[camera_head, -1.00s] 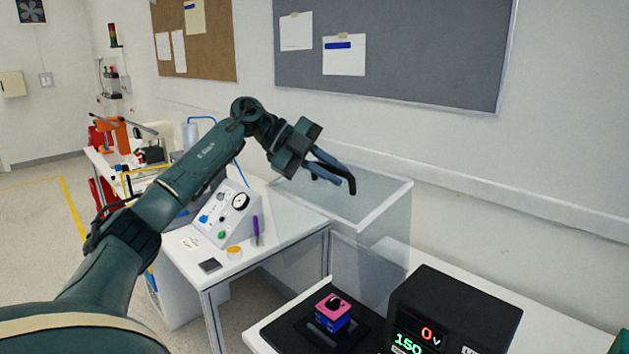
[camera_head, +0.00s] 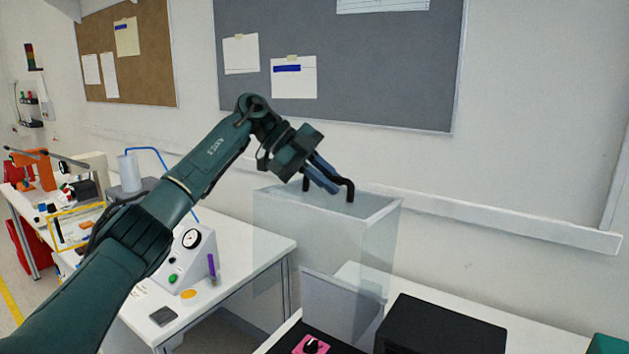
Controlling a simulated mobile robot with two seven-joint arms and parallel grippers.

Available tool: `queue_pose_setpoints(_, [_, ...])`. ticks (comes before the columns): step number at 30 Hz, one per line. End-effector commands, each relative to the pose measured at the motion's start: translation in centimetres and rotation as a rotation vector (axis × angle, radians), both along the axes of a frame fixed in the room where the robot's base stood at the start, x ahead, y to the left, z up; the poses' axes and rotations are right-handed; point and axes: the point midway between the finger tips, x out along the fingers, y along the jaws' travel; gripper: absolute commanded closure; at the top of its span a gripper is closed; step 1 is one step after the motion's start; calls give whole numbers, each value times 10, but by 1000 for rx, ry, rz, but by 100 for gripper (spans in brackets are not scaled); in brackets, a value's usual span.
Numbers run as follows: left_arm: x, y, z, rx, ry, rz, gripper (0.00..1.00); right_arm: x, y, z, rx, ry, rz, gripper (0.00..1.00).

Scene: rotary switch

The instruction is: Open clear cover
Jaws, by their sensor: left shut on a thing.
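The clear cover (camera_head: 375,240) is a see-through box with pale edges, standing up behind the switch base at the picture's middle. Its black handle (camera_head: 350,191) sticks out at the top. My left gripper (camera_head: 325,179) is shut on this handle, its blue fingers reaching down to it from the upper left. The rotary switch, with a pink top (camera_head: 311,346) and a black knob, shows at the bottom edge, in front of the cover; its lower part is cut off. My right gripper is out of view.
A black box (camera_head: 440,328) stands right of the switch on the white table. A second white table (camera_head: 235,262) on the left carries a gauge panel (camera_head: 190,255), a purple pen-like item (camera_head: 211,268) and other tools. The wall and grey board (camera_head: 400,70) are behind.

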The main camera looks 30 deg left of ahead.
Motion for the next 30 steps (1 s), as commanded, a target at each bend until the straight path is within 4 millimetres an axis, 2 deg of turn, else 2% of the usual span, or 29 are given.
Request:
queue_pose_setpoints(17, [3, -4, -1, -1, 16, 4, 100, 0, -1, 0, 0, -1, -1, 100])
queue_pose_setpoints(18, [3, -4, -1, -1, 16, 4, 84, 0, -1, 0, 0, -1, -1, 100])
queue_pose_setpoints(20, [3, -4, -1, 0, 15, 3, 79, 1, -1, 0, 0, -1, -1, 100])
queue_pose_setpoints(30, [2, 0, 2, 2, 13, 3, 78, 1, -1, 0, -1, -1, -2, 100])
